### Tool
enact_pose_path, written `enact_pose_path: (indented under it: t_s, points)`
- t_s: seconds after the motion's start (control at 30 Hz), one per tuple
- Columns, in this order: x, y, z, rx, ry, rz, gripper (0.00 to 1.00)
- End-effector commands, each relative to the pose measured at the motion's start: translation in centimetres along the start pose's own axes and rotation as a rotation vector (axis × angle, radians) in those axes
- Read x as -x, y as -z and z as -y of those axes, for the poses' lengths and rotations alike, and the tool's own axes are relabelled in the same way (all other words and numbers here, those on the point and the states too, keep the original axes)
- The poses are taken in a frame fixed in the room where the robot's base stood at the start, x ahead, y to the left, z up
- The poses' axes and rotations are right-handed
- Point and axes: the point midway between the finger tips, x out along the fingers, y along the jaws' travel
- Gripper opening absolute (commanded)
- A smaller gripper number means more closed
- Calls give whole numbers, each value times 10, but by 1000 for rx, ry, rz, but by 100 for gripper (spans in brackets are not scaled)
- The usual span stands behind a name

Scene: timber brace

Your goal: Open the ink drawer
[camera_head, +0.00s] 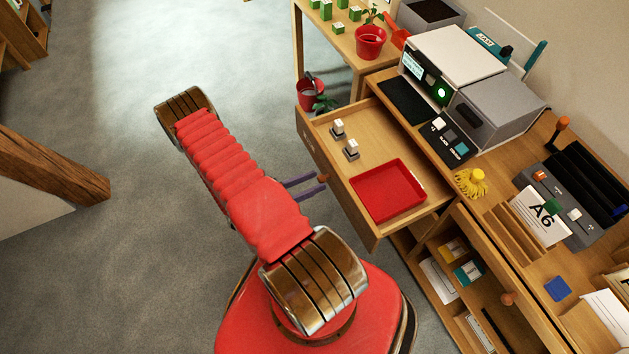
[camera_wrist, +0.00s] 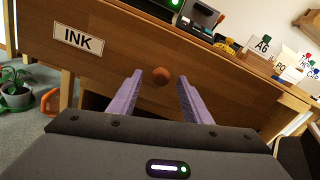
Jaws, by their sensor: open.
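The ink drawer (camera_head: 348,206) is pulled out from the wooden desk in the head view. A red tray (camera_head: 388,189) and two small grey-and-white blocks lie inside it. In the wrist view its wooden front (camera_wrist: 108,50) carries an "INK" label (camera_wrist: 78,39) and a round brown knob (camera_wrist: 161,76). My gripper (camera_wrist: 160,76) is open, its purple fingers on either side of the knob, with a visible gap on both sides. In the head view the finger ends (camera_head: 316,184) are close to the knob (camera_head: 323,177).
A machine with a screen (camera_head: 412,66) stands on the desk behind the drawer. To the right is an open compartment (camera_head: 480,285). Plant pots (camera_head: 310,94) stand left of the drawer.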

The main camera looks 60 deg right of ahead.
Motion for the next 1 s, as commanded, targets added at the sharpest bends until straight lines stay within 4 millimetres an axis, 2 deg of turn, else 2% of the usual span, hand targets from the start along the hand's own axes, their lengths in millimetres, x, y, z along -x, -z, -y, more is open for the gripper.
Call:
enact_pose_path:
  t_s: [0.8,1.0]
  points:
    - [111,1,-1,-2,-3,-1,44]
    - [124,1,-1,-1,-1,-1,44]
